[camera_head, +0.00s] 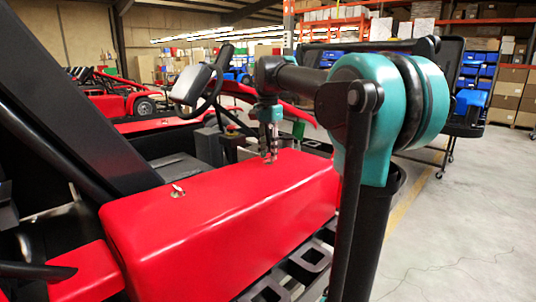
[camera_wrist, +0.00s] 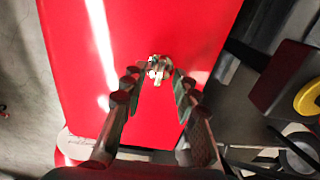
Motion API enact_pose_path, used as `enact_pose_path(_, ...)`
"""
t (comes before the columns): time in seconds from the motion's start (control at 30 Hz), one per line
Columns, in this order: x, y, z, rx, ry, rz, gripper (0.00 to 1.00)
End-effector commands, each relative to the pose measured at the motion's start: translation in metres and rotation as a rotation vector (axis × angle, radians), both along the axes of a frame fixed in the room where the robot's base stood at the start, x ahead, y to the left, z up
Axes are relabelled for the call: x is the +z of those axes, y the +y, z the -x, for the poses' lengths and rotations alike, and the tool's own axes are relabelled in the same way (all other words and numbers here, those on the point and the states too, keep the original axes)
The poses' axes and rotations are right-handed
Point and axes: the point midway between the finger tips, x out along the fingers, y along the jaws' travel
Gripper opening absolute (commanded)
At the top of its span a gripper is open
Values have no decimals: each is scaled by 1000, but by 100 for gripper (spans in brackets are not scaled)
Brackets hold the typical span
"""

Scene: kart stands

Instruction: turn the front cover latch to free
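The red front cover (camera_head: 225,215) lies across the middle of the head view and fills much of the wrist view (camera_wrist: 140,30). A small metal latch (camera_wrist: 159,69) sits on the cover, just beyond and between my fingertips in the wrist view. My gripper (camera_head: 270,157) points down over the cover's far right part in the head view. In the wrist view my gripper (camera_wrist: 155,80) is open, one finger on each side of the latch. I cannot tell whether a finger touches it. Another small metal latch (camera_head: 178,190) shows on the cover's nearer left part.
A kart seat and steering wheel (camera_head: 195,85) stand behind the cover. Another red kart (camera_head: 110,95) is at the back left. Black bars (camera_head: 300,265) run along the cover's right side. Grey floor (camera_head: 460,220) is open at right. Shelves with boxes line the back.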

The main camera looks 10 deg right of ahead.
Motion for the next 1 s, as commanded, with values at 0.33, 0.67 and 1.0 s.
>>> enact_pose_path(0.33,-9,0,0,0,0,0,29)
enact_pose_path(0.67,-9,0,0,0,0,0,0)
enact_pose_path(1.0,-9,0,0,9,0,0,0)
